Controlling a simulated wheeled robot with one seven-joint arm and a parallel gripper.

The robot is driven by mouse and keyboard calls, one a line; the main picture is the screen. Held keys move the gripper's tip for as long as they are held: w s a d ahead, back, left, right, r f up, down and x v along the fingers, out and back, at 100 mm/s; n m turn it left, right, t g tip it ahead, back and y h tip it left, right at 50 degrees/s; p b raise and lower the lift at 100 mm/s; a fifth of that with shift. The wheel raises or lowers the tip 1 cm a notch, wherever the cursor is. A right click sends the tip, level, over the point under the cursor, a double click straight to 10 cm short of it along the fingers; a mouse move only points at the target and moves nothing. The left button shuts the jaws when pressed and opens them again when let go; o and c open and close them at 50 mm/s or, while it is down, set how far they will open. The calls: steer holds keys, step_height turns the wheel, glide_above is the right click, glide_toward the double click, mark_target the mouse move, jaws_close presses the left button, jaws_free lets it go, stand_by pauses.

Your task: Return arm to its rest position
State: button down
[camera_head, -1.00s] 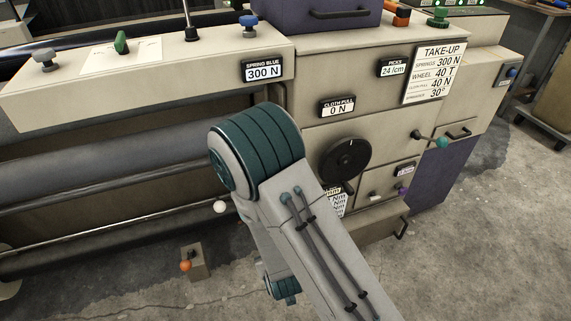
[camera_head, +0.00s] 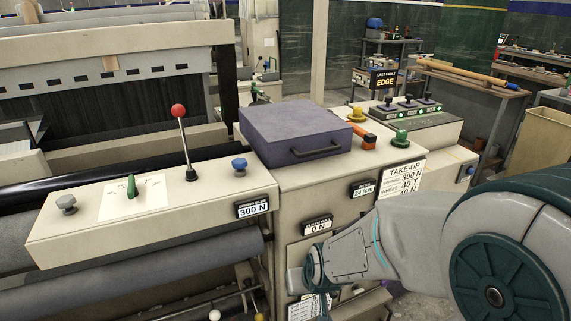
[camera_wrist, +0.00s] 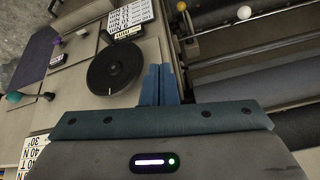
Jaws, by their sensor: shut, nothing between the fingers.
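My gripper (camera_wrist: 161,84) shows in the wrist view with its two blue-grey fingers together and nothing between them. It points past the loom's front panel, next to a black round dial (camera_wrist: 115,67) that appears left of the fingers. In the head view my arm reaches in from the right edge, bent, with its grey links in front of the take-up cabinet (camera_head: 290,205). The fingers are hard to make out there, low in front of the panel. I cannot tell whether they touch anything.
A control ledge with a red-knobbed lever (camera_head: 179,112), a green switch (camera_head: 131,186) and a blue knob (camera_head: 239,164) stands at left. A purple lidded box (camera_head: 290,128) sits on the cabinet. Rollers (camera_wrist: 235,92) lie right of the fingers. A workbench (camera_head: 475,85) stands behind.

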steer(key=s+d+r+p, duration=0.3)
steer(key=r, duration=0.4)
steer(key=s+d+r+m+g+h+p, duration=0.1)
steer(key=s+d+r+p, duration=0.2)
steer(key=r, duration=0.4)
steer(key=s+d+r+m+g+p, duration=0.1)
steer(key=s+d+r+p, duration=0.2)
steer(key=r, duration=0.4)
steer(key=shift+s+d+r+h, duration=0.35)
steer(key=shift+s+d, duration=0.3)
steer(key=shift+s, duration=0.5)
steer(key=shift+a, duration=0.1)
